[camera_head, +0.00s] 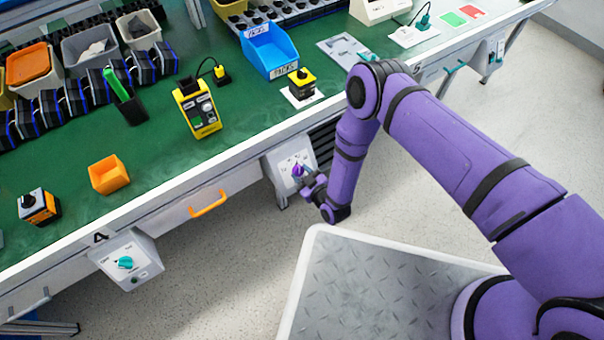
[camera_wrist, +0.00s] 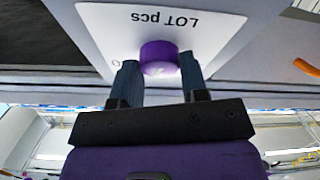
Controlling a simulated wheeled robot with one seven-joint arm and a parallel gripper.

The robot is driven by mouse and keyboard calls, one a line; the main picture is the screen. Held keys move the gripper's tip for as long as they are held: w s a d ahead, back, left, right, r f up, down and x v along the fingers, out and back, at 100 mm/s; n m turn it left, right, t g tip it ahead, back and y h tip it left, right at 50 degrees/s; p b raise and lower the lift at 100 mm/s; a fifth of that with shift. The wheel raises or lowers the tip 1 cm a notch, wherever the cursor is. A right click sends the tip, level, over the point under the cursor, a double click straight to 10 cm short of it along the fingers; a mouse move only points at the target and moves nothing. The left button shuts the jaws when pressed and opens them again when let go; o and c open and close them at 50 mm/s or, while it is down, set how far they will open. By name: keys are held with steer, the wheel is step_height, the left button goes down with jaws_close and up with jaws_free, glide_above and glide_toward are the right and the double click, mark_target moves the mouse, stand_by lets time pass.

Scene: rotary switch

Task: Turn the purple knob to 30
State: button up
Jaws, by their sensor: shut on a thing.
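The purple knob (camera_wrist: 159,57) sits on a white panel (camera_wrist: 215,25) marked "LOT pcs", which appears upside down in the wrist view. My gripper (camera_wrist: 160,75) has one dark finger on each side of the knob and is shut on it. In the head view, the knob (camera_head: 297,169) is on a switch box under the bench's front edge, with my gripper (camera_head: 306,180) at it. The knob's pointer and most dial numbers are hidden or too small to read.
Another switch box with a teal knob (camera_head: 125,262) hangs at the lower left, near an orange drawer handle (camera_head: 209,204). The green bench top (camera_head: 150,160) holds bins and devices above. Open floor lies below the bench.

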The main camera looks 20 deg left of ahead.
steer(key=shift+m, duration=0.3)
steer(key=o, duration=0.9)
steer(key=v, duration=1)
steer(key=shift+s+d, duration=0.25)
steer(key=shift+d, duration=0.1)
